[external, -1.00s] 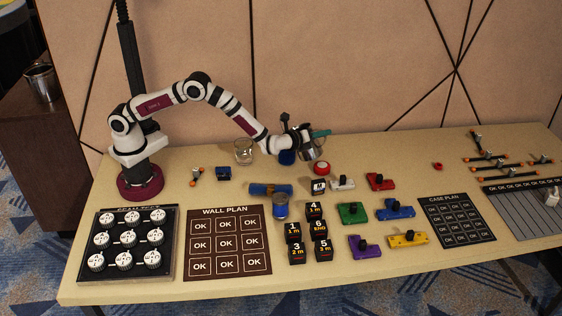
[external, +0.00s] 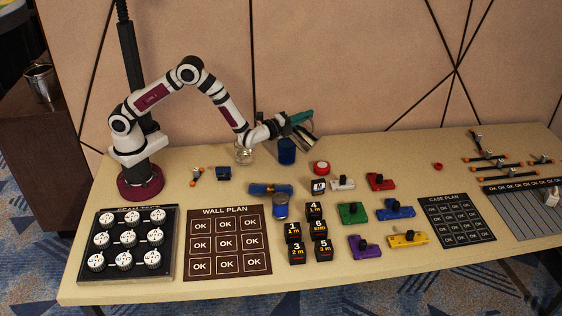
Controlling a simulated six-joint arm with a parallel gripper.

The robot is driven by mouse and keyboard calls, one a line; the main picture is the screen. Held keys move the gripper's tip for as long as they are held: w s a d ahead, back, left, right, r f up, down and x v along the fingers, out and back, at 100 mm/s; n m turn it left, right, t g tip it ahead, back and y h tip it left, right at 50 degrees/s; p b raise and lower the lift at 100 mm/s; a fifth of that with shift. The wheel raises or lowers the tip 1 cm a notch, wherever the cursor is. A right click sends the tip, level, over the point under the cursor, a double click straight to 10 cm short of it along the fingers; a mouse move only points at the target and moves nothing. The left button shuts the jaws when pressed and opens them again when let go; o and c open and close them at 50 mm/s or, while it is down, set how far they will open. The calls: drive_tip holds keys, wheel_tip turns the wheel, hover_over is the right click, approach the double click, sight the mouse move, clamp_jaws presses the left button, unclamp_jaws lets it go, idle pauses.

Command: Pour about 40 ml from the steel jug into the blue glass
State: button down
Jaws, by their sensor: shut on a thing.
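My gripper (external: 286,121) is shut on the steel jug (external: 303,138), at the back of the table. The jug is held in the air, strongly tilted, with a teal part along its upper side. The blue glass (external: 287,151) stands upright on the table just below and slightly left of the jug. The jug looks higher than the glass rim and apart from it. I cannot see any liquid or the level inside either vessel.
A clear glass vessel (external: 244,153) stands left of the blue glass, beneath my forearm. A blue can (external: 280,208) and black number blocks (external: 314,210) are nearer the front.

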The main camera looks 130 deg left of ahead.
drive_tip(key=shift+s+r+n, duration=0.55)
drive_tip(key=shift+s+n, duration=0.15)
drive_tip(key=shift+n, duration=0.1)
drive_tip(key=shift+d, duration=0.1)
drive_tip(key=shift+s+f+n+y, duration=0.2)
drive_tip(key=shift+s+n+y, duration=0.45)
drive_tip(key=shift+n, duration=0.25)
drive_tip(key=shift+w, duration=0.5)
drive_tip(key=shift+w+n, duration=0.3)
drive_tip(key=shift+w, duration=0.2)
drive_tip(key=shift+s+r+n, duration=0.2)
drive_tip(key=shift+s+n, duration=0.1)
drive_tip(key=shift+n, duration=0.2)
idle(0.9)
